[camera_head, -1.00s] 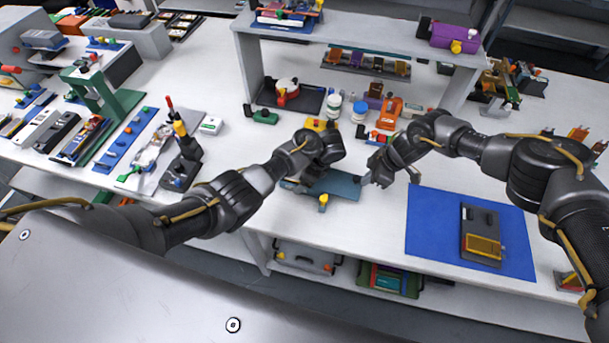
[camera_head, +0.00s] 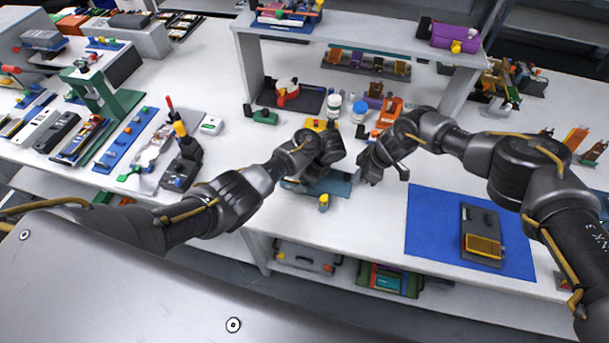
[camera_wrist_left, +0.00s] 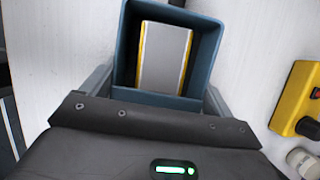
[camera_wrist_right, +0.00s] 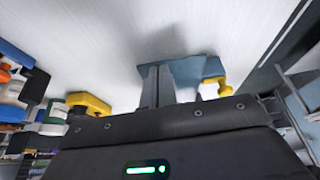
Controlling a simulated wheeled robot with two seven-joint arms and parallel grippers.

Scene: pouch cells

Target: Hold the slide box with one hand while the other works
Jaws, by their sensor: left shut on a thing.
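The slide box (camera_head: 334,187) is a blue-grey box near the front edge of the white bench. In the left wrist view the box (camera_wrist_left: 125,65) has an open top, and a silver pouch cell (camera_wrist_left: 163,60) with yellow edges lies inside. My left gripper (camera_head: 316,172) is shut on the box, with one finger on each side; its hand hides part of the box in the head view. My right gripper (camera_head: 374,182) is right of the box. In the right wrist view its fingers (camera_wrist_right: 157,86) are close together, with the blue box behind them and no held thing visible.
A yellow tab (camera_head: 323,202) is at the box's near side. A blue mat (camera_head: 430,225) with a dark grey holder (camera_head: 480,220) lies to the right. Bench between box and mat is clear.

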